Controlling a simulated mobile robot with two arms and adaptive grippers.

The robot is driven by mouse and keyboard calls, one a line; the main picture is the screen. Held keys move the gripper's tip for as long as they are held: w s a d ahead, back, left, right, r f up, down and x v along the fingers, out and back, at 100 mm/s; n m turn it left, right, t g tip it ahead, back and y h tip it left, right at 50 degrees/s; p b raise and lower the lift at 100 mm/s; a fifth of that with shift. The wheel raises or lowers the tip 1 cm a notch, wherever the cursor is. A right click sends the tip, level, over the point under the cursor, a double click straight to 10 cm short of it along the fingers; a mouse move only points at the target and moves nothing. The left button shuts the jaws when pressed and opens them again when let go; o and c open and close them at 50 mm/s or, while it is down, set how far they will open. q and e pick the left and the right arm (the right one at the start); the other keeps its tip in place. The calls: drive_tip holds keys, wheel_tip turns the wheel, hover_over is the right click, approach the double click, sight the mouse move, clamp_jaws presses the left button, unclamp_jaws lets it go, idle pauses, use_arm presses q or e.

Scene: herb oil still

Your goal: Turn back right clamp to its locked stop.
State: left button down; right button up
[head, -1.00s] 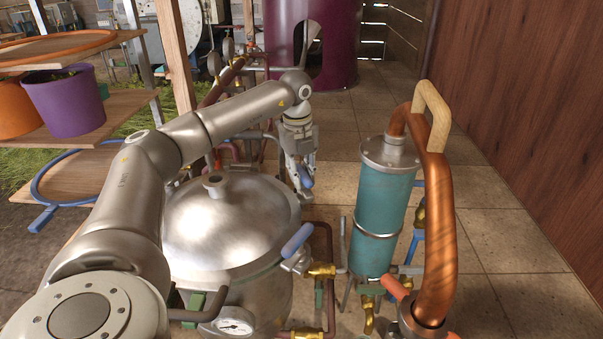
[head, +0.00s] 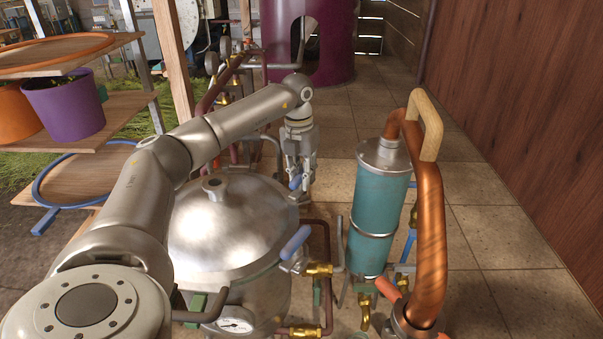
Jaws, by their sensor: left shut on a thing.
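The steel still pot (head: 240,225) with its domed lid stands in the middle. The back right clamp (head: 295,182) has a blue handle at the far right edge of the lid. My left gripper (head: 299,179) reaches over the lid from the left and points down there. It is shut on this blue handle, and its fingers partly hide the clamp. The front right clamp (head: 295,242) has a blue handle that slants up to the right. My right gripper is not in view.
A teal condenser (head: 378,215) and a thick copper pipe (head: 430,245) with a wooden handle stand to the right. Brass valves (head: 318,269) sit between pot and condenser. Wooden shelves with a purple pot (head: 65,105) are at left. Tiled floor lies open behind.

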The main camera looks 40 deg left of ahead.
use_arm(q)
drive_tip(key=m, duration=0.3)
drive_tip(key=shift+d+m, duration=0.2)
drive_tip(key=shift+m, duration=0.1)
drive_tip(key=shift+d+m+p, duration=0.1)
drive_tip(key=shift+m+p, duration=0.25)
drive_tip(key=shift+m, duration=1.45)
drive_tip(key=c, duration=1.3)
unclamp_jaws()
drive_tip(key=shift+g, duration=0.3)
wheel_tip(320, 180, up, 12)
drive_tip(key=shift+w+a, duration=0.15)
drive_tip(key=shift+a, duration=0.2)
